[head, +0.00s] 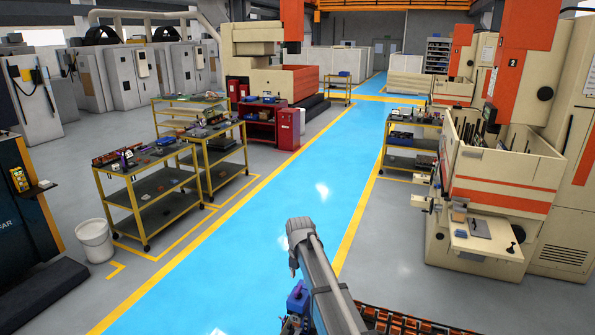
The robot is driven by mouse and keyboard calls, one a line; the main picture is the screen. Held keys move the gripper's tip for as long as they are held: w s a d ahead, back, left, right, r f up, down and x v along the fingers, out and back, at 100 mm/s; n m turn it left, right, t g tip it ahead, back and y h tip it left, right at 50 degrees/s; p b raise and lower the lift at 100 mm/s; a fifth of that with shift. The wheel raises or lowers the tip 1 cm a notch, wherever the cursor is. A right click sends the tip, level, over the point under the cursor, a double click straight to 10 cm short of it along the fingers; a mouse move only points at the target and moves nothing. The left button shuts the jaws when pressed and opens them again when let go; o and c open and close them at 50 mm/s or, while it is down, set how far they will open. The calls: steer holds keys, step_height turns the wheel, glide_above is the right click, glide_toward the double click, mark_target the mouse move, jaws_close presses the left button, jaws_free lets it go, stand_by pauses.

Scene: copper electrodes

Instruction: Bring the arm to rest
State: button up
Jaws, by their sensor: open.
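My arm shows at the bottom middle of the head view, with a grey rounded joint at its top and a link running down to the lower edge. A small blue part with dark pieces shows just left of the link; I cannot tell what it is. I see no gripper fingers in this view, so what is between them is hidden. Nothing touches the visible part of the arm.
A blue lane (230,250) edged in yellow runs clear ahead. Yellow-framed carts (150,195) and a white bucket (95,241) stand left. A cream and orange machine (500,180) and a cart (408,160) stand right. An orange-and-black rack (400,322) shows at the bottom edge.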

steer(key=s+d+f+m+b, duration=0.8)
steer(key=s+m, duration=0.3)
steer(key=m, duration=0.4)
steer(key=s+d+f+m+b, duration=0.8)
steer(key=s+f+m+b, duration=0.2)
steer(key=m, duration=0.4)
steer(key=shift+s+d+f+m+b, duration=0.2)
steer(key=shift+s+f+m+b, duration=0.3)
steer(key=shift+s, duration=0.6)
steer(key=shift+o, duration=0.4)
steer(key=shift+f, duration=0.1)
